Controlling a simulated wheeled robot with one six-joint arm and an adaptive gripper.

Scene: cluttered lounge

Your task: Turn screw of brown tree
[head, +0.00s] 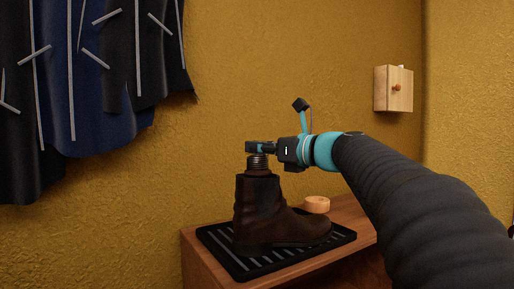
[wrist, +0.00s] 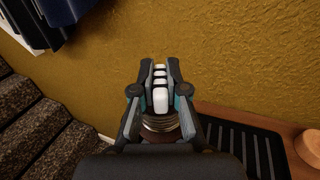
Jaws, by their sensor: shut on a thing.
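A dark brown boot (head: 262,212) stands upright on a black ribbed tray, its toe to the right. The brown tree sits in it, mostly hidden by the shaft. A ribbed, threaded screw (head: 257,163) rises from the boot's top; its ribs also show in the wrist view (wrist: 160,126). My gripper (head: 254,147) reaches in from the right, level above the boot opening, and is shut on the screw's top. In the wrist view, pale white segments lie between the two fingers of my gripper (wrist: 158,80). The fingers hide most of the screw's upper end in the head view.
The black tray (head: 225,247) lies on a wooden bench (head: 203,262). A round wooden piece (head: 317,204) sits behind the boot's toe. Dark clothes (head: 90,80) hang at left. A small wooden box (head: 393,88) is on the yellow wall. Brown textured steps (wrist: 40,125) show at left in the wrist view.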

